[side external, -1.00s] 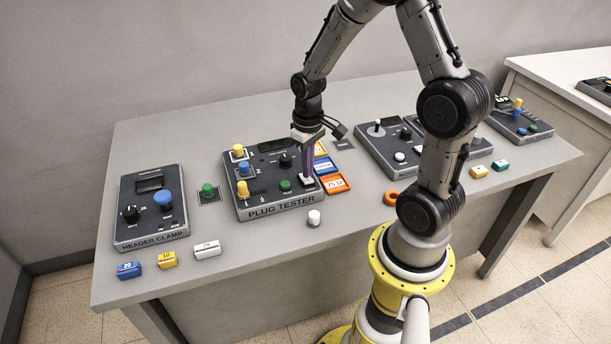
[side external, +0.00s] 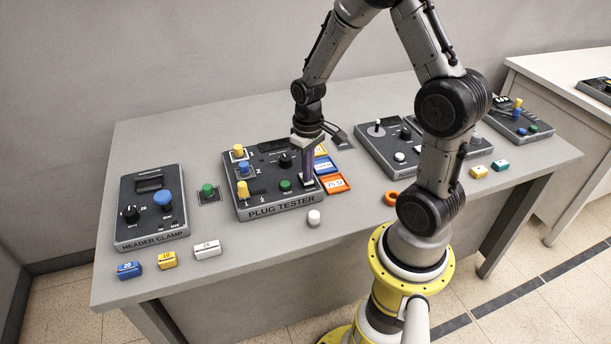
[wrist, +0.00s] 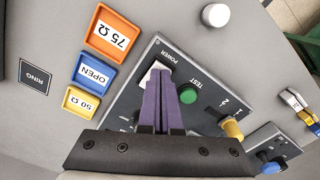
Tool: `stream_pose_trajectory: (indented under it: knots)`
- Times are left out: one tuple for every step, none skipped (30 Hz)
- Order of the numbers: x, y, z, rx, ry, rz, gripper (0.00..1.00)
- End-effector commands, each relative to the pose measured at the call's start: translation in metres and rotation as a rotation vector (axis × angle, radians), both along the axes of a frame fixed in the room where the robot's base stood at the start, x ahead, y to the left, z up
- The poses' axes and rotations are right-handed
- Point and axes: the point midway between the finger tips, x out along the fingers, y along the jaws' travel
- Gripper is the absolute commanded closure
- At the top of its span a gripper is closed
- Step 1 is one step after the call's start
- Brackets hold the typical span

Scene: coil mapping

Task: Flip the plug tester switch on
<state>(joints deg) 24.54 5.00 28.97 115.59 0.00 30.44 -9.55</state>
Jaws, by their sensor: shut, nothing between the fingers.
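The plug tester (side external: 282,210) is a dark grey box in the middle of the table. In the wrist view its panel (wrist: 208,112) shows a white rocker switch (wrist: 151,73) beside the label POWER, next to a green TEST button (wrist: 187,94). My gripper (side external: 306,184) is shut and empty, pointing down over the front right corner of the tester. In the wrist view its purple fingers (wrist: 161,80) cover part of the switch. I cannot tell whether they touch it or which way the rocker is tilted.
Orange (side external: 336,184), blue and yellow labelled trays lie right of the tester. A white knob (side external: 314,218) stands in front. The header clamp box (side external: 151,225) is to the left, another control box (side external: 383,152) to the right. Yellow (side external: 242,190) and blue plugs stand on the tester.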

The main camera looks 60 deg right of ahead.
Motion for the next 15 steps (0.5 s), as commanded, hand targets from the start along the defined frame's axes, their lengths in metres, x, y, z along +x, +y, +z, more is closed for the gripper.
stream_pose_trajectory:
  knots:
    - [0.0, 0.0, -0.001, 0.0, -0.001, 0.0, 1.0]
    - [0.0, 0.0, -0.001, 0.0, -0.001, 0.0, 1.0]
    - [0.0, 0.0, -0.002, 0.0, -0.001, 0.0, 1.0]
    - [0.0, 0.0, -0.002, 0.0, -0.001, 0.0, 1.0]
    - [0.0, 0.0, -0.002, 0.0, -0.001, 0.0, 1.0]
    - [0.0, 0.0, -0.002, 0.0, -0.001, 0.0, 1.0]
    - [0.0, 0.0, -0.002, 0.0, -0.001, 0.0, 1.0]
    - [0.001, 0.0, -0.001, -0.001, -0.002, 0.0, 1.0]
    - [0.001, 0.0, 0.001, -0.001, -0.002, 0.0, 1.0]
    - [0.001, 0.0, 0.003, -0.001, -0.003, 0.0, 1.0]
    - [0.001, 0.0, 0.005, -0.001, -0.002, 0.0, 1.0]
    - [0.001, 0.0, 0.008, -0.001, -0.003, 0.0, 1.0]
    - [0.001, 0.0, 0.01, -0.002, -0.003, 0.0, 1.0]
    - [0.001, 0.0, 0.012, -0.002, -0.003, 0.0, 1.0]
    - [0.001, 0.0, 0.015, -0.001, -0.002, 0.0, 1.0]
